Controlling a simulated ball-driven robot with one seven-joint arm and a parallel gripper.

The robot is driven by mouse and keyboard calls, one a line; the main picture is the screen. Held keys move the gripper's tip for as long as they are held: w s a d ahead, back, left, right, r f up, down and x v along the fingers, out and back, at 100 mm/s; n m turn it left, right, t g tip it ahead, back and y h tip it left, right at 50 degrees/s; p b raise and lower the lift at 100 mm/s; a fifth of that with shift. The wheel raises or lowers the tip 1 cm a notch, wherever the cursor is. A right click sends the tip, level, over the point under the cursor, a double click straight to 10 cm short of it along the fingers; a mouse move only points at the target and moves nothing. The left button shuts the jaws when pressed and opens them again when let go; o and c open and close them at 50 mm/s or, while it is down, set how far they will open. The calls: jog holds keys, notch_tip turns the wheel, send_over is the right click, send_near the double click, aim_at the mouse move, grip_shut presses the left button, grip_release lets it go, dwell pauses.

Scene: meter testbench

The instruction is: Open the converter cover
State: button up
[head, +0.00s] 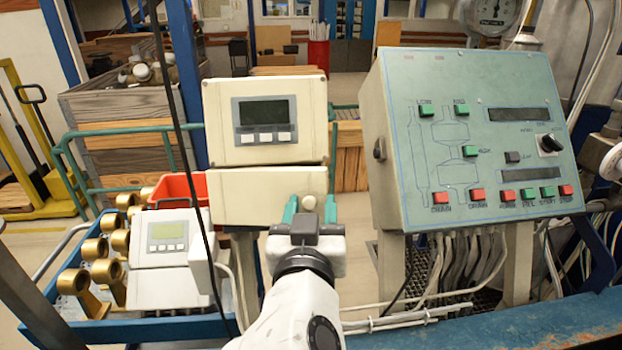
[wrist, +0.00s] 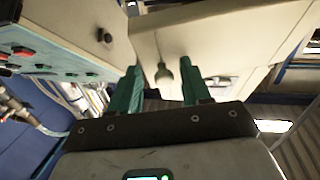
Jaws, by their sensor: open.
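The converter (head: 228,95) is a cream box on a stand, with a grey-framed display and several buttons on its upper front. A plain cream panel (head: 250,196) sits below it and looks closed; I cannot tell which part is the cover. A small rounded knob (head: 309,203) is at the panel's lower right, and it shows in the wrist view (wrist: 162,76). My gripper (head: 310,210) is open, its teal fingers on either side of the knob. In the wrist view the knob appears between the fingertips, with gaps on both sides; contact is not visible.
A green sloped control panel (head: 470,130) with red and green buttons stands close on the right. Lower left, a blue-framed bench holds brass fittings (head: 73,278) and another meter (head: 166,238). A dark cable (head: 172,100) hangs in front on the left.

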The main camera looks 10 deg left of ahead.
jog(key=shift+w+d+y+p, duration=0.4)
jog(key=shift+w+d+y, duration=0.1)
jog(key=shift+w, duration=0.1)
jog(key=s+b, duration=0.3)
jog(key=s, duration=0.7)
jog(key=shift+n+y, duration=0.5)
jog(key=x, duration=0.3)
jog(key=d+x, duration=0.1)
jog(key=x, duration=0.5)
jog(key=shift+w+d+f+p, duration=0.2)
jog(key=shift+d+f+p, duration=0.05)
jog(key=shift+p, duration=0.1)
jog(key=shift+w+f, duration=0.15)
jog(key=shift+w, duration=0.65)
